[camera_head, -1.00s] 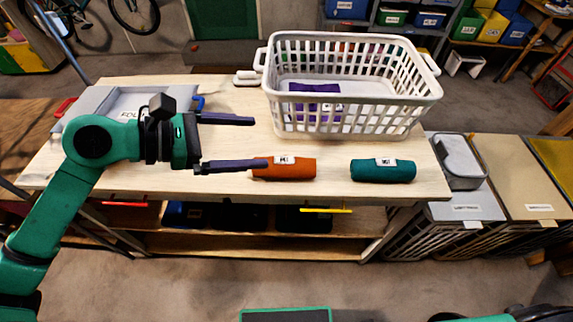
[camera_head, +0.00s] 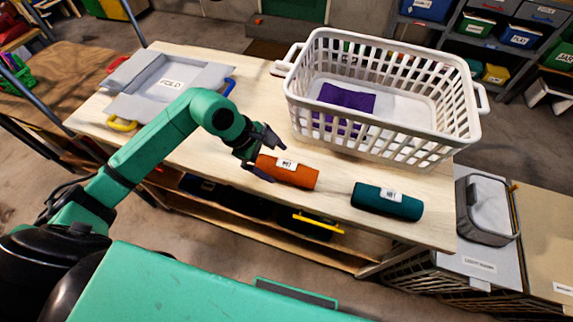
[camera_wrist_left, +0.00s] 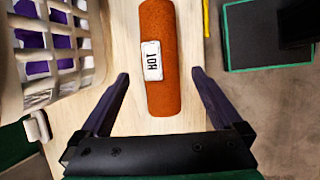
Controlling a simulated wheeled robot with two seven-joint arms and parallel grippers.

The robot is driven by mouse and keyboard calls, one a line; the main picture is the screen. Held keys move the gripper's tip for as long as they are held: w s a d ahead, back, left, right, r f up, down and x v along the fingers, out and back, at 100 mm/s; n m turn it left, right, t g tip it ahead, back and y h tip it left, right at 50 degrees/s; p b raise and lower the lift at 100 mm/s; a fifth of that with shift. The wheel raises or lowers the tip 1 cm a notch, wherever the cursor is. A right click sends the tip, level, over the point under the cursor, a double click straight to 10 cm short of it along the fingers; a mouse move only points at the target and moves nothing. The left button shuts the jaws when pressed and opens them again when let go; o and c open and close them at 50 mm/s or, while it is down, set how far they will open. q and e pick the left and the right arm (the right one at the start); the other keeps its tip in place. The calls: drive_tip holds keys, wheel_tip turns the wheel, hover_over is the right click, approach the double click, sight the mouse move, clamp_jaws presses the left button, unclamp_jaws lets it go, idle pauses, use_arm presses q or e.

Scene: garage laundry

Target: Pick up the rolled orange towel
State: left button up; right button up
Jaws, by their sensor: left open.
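The rolled orange towel (camera_head: 288,171) lies on the wooden table near its front edge, with a white label on it. In the left wrist view the towel (camera_wrist_left: 161,90) lies lengthwise between the spread fingers, its near end a little ahead of the palm. My left gripper (camera_head: 268,160) is open at the left end of the towel, with nothing held. It also shows in the left wrist view (camera_wrist_left: 157,88), with a gap on both sides of the towel. My right gripper is not in view.
A teal rolled towel (camera_head: 386,202) lies to the right of the orange one. A white laundry basket (camera_head: 400,148) with a purple cloth (camera_head: 345,98) stands behind them. A grey folding board (camera_head: 205,75) lies at the back left. A grey bin (camera_head: 487,235) is beyond the table's right end.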

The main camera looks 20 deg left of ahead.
sight(282, 166)
use_arm(q)
drive_tip(key=shift+w+d+f+p, duration=0.25)
drive_tip(key=shift+d+f+p, duration=0.25)
drive_tip(key=shift+f+p, duration=0.05)
drive_tip(key=shift+w+d+f+p, duration=0.2)
drive_tip(key=shift+d+f+p, duration=0.25)
drive_tip(key=shift+f+p, duration=0.1)
drive_tip(key=x, duration=0.2)
drive_tip(key=shift+a+f, duration=0.15)
drive_tip(key=shift+f, duration=0.2)
drive_tip(key=shift+a+f, duration=0.1)
drive_tip(key=shift+f, duration=0.05)
drive_tip(key=c, duration=1.4)
drive_tip(key=shift+c, duration=0.3)
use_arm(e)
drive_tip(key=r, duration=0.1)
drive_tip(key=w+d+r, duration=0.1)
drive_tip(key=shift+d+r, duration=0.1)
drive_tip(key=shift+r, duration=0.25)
